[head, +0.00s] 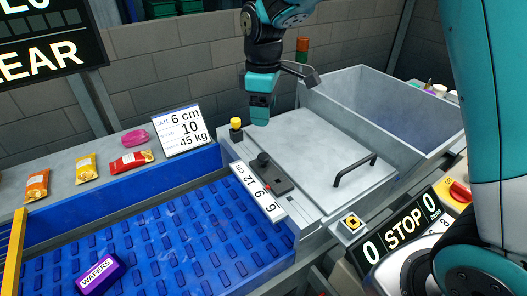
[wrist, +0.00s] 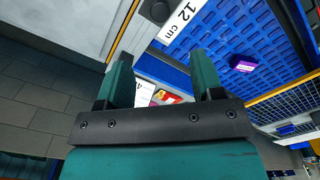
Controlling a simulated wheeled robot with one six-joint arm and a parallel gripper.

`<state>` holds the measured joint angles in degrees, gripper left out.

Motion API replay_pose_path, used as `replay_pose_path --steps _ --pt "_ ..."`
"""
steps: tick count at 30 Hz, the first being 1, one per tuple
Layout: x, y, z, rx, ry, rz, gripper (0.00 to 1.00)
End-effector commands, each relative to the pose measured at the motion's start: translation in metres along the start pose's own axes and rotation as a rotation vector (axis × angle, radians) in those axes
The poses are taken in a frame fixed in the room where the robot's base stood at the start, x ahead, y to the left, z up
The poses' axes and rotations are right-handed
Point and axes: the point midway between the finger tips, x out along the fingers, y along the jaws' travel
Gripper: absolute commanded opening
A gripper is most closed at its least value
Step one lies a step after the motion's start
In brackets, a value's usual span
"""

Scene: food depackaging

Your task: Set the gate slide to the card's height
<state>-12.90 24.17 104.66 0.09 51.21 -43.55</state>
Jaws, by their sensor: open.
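The gate slide (head: 275,178) is a dark block with a round black knob, lying along the white scale strip (head: 258,193) marked 6, 9 and 12 cm. Its small red pointer appears beside the 9. The card (head: 183,131) behind the belt reads gate 6 cm, speed 10, 45 kg. My gripper (head: 260,108) hangs above and behind the slide, apart from it, pointing down. In the wrist view my gripper (wrist: 162,62) has its two teal fingers spread with nothing held. The dark knob there (wrist: 156,10) is cut by the top edge, beside the strip's 12 cm end (wrist: 180,22).
A blue belt (head: 170,235) carries a purple wafers pack (head: 101,273). Several snack packets lie on the ledge behind. A yellow-topped post (head: 236,128) stands near the slide's far end. A grey lid with a black handle (head: 355,170) and an open bin (head: 385,110) lie to the right.

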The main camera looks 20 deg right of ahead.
Motion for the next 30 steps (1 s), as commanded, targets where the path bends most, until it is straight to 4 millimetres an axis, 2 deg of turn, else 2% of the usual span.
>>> replay_pose_path --steps 9,15,21,30 --pt "0.073 -0.001 0.002 0.002 -0.005 -0.006 0.61" --pt "0.110 -0.001 0.001 0.002 -0.002 -0.003 0.61" --pt "0.129 0.000 0.001 0.002 0.001 -0.001 0.61" --pt "0.132 0.000 0.001 0.002 0.002 0.000 0.61"
